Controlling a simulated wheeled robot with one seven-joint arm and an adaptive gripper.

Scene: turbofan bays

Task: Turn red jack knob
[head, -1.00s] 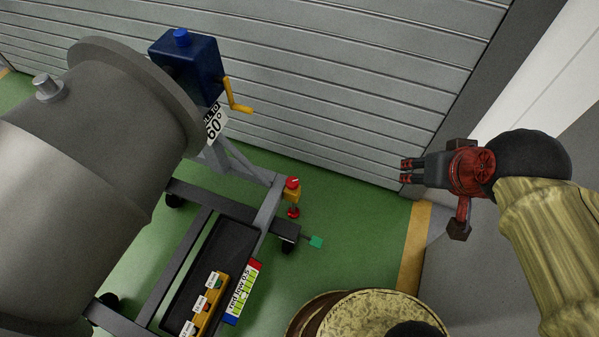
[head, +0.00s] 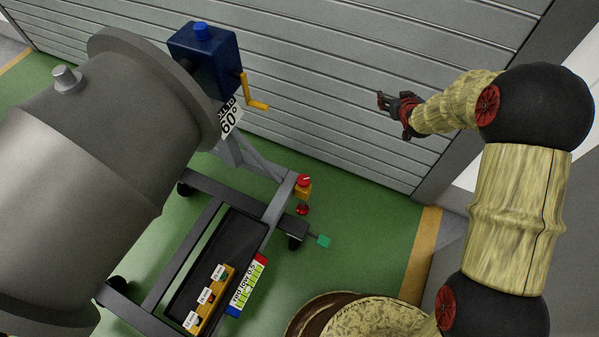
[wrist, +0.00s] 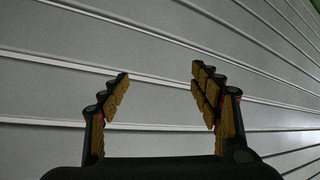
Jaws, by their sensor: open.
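The red jack knob (head: 303,180) sits on top of a small yellow block at the corner of the grey engine stand, in the middle of the head view. A red foot shows below the block. My gripper (head: 381,101) is up and to the right of the knob, in front of the grey shutter and well apart from the knob. In the wrist view my gripper (wrist: 158,80) is open and empty, with only shutter slats between and behind its fingers. The knob is not in the wrist view.
A large grey engine casing (head: 95,150) fills the left on its stand. A blue gearbox (head: 205,55) with a yellow crank (head: 256,98) is beside it. Green floor is clear right of the knob.

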